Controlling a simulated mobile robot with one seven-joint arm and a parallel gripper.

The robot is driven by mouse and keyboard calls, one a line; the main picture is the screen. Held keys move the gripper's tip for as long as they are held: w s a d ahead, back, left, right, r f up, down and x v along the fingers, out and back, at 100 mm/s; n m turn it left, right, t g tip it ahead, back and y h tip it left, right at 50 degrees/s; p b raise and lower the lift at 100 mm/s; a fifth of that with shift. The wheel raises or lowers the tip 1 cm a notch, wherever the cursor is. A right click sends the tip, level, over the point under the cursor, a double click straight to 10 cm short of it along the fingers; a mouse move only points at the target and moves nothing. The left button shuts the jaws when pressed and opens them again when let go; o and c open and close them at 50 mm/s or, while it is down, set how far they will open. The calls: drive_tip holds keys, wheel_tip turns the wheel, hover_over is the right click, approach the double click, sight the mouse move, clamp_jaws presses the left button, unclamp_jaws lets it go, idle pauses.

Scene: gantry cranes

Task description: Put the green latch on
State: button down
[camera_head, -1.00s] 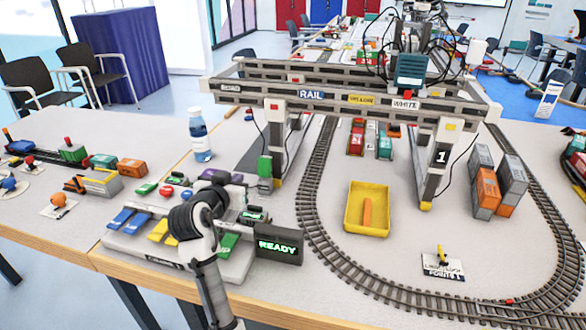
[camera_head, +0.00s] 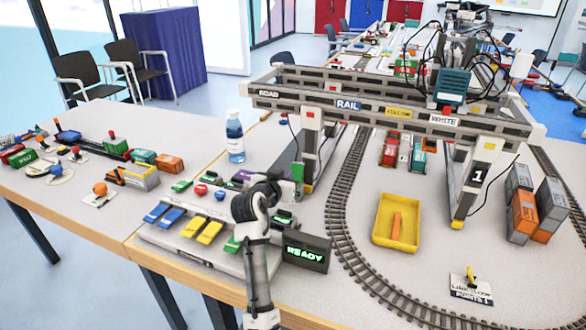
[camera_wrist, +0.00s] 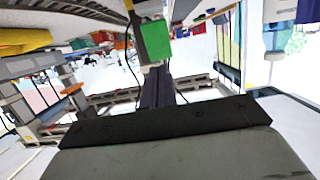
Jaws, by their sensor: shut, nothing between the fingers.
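The grey control panel (camera_head: 180,246) at the table's front edge carries blue, yellow and green sloping latches. The green latch (camera_head: 232,244) is at the right end of that row, mostly hidden behind my arm. In the wrist view my gripper (camera_wrist: 158,82) shows as dark shut fingers above a broad dark body, with nothing held. A green block (camera_wrist: 155,40) stands just past the fingertips; it seems to be the green block (camera_head: 297,172) by the crane's left leg.
The gantry crane (camera_head: 390,110) spans the track behind the panel. A yellow tray (camera_head: 397,222) lies inside the rail loop (camera_head: 345,235). A bottle (camera_head: 235,136) stands behind the panel. Several small coloured parts lie around the panel's back edge.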

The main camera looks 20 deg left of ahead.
sight(297, 165)
drive_tip(key=shift+p+x, duration=0.6)
drive_tip(key=shift+x, duration=2.15)
drive_tip(key=shift+r, duration=0.1)
drive_tip(key=shift+w+r+g+p, duration=0.3)
drive_tip(key=shift+r+g+p, duration=0.1)
drive_tip(key=shift+p, duration=0.75)
drive_tip(key=shift+w+r+g+p, duration=0.2)
drive_tip(key=shift+w+g+p, duration=0.2)
drive_tip(key=shift+g+p, duration=0.5)
drive_tip(key=shift+w+p, duration=0.15)
drive_tip(key=shift+p, duration=0.45)
drive_tip(key=shift+w+f+g+b, duration=0.3)
drive_tip(key=shift+w+f+b, duration=0.1)
drive_tip(key=shift+w, duration=0.15)
drive_tip(key=shift+s, duration=0.15)
drive_tip(key=shift+s+f, duration=0.3)
drive_tip(key=shift+s, duration=0.3)
